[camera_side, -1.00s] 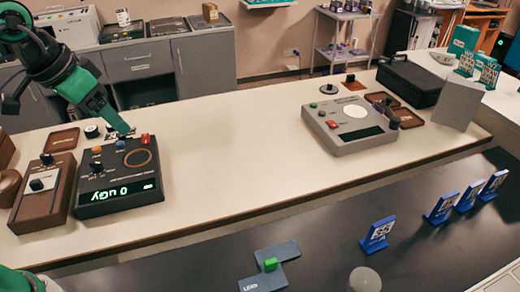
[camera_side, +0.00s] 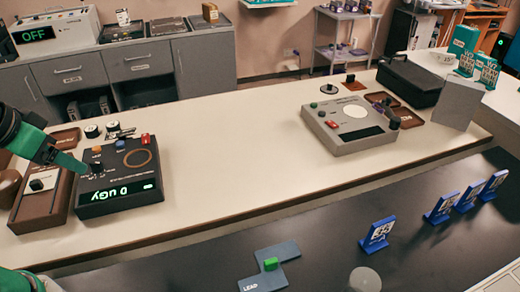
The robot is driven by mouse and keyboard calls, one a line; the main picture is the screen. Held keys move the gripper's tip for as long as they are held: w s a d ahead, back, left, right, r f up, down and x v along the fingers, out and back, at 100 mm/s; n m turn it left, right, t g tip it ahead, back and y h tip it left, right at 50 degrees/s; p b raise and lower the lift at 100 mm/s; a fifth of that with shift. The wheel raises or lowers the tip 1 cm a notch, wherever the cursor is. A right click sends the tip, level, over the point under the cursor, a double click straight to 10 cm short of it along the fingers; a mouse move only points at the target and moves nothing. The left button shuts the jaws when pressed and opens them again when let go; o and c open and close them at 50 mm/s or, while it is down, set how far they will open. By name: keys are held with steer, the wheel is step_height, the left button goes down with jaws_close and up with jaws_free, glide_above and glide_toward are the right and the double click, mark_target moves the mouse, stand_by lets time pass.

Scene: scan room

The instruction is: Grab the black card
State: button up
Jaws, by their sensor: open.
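I cannot make out a separate black card for certain. My gripper (camera_side: 72,163), green at its tip, is at the left, by the left part of a black meter (camera_side: 150,188). Blue stands (camera_side: 378,235) with printed white cards are at the right.
A brown box (camera_side: 42,205) is left of the meter. A grey device (camera_side: 340,148) and a black case (camera_side: 411,82) are at the right on the pale bench (camera_side: 240,150). The bench middle is clear. A grey panel (camera_side: 458,103) stands near its right end.

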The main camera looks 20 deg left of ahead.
stand_by(0.3)
steer(key=o, duration=0.6)
steer(key=shift+c, duration=0.2)
steer(key=shift+w+r, duration=0.1)
